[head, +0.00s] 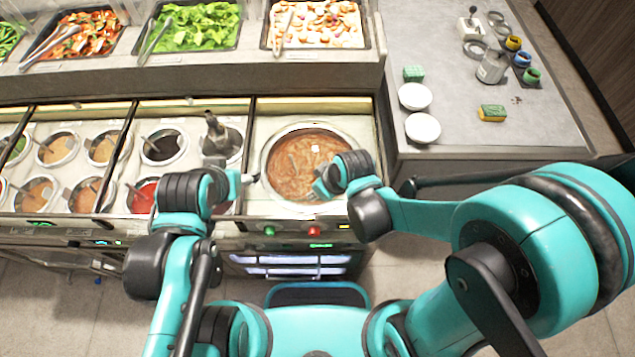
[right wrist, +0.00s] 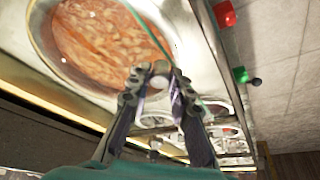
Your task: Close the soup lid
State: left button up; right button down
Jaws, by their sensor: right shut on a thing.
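The soup well (head: 305,160) is a round metal-rimmed pot of brown soup in the right section of the counter. The soup surface shows, and no opaque lid covers it. My right gripper (head: 322,188) is over the pot's lower right edge. In the right wrist view the right gripper (right wrist: 158,80) is shut on a small pale round piece (right wrist: 160,69), perhaps the lid's knob. The lid itself cannot be made out clearly. A thin teal line crosses the soup there. My left gripper (head: 246,178) is just left of the pot; its fingers are too small to read.
Smaller sauce wells (head: 163,146) fill the sections to the left, one with a dark utensil (head: 214,128) standing in it. Salad trays (head: 205,25) line the raised shelf behind. A grey side counter (head: 460,90) at right holds white bowls (head: 422,127) and small items.

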jog(key=c, duration=1.4)
grip_release()
jog(key=shift+o, duration=0.2)
jog(key=v, duration=1.2)
